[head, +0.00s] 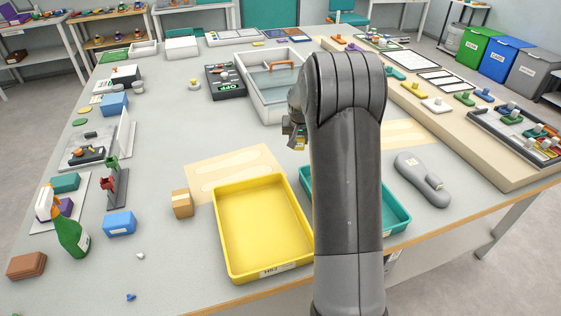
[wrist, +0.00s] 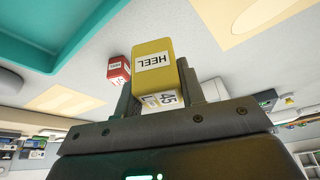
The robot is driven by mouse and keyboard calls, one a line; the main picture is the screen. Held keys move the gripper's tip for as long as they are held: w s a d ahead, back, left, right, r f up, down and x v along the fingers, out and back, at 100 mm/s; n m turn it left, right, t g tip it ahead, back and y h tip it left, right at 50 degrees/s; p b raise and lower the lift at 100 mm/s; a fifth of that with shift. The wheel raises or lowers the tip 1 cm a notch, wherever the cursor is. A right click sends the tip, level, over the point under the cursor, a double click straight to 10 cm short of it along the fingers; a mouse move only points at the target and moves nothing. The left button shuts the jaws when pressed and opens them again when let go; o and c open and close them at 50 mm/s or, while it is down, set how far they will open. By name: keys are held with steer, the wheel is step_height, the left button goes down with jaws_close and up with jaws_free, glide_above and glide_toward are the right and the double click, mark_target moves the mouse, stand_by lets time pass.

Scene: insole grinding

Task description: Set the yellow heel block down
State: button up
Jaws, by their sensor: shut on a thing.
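The yellow heel block (wrist: 152,47), with a white HEEL label and a second label reading 45, is between the two fingers of my gripper (wrist: 158,88) in the wrist view. My gripper is shut on it. In the head view, my gripper (head: 296,131) shows beside my arm, in front of the white bin, with a small part of the block below it. My arm hides most of the block there. I cannot tell whether the block touches the table.
A red HEEL block (wrist: 118,70) stands close beside the yellow one in the wrist view. A yellow tray (head: 222,235) and a teal tray (head: 398,222) are at the front. A pale outlined mat (head: 205,165) lies left; a grey tool (head: 420,180) lies right.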

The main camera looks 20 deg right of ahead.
steer(key=s+d, duration=0.1)
steer(key=d, duration=0.4)
glide_above(283, 158)
steer(key=s, duration=0.1)
steer(key=f, duration=0.7)
steer(key=shift+s+a, duration=0.15)
steer(key=shift+a, duration=0.1)
steer(key=shift+f, duration=1.95)
steer(key=shift+f, duration=0.1)
steer(key=o, duration=1)
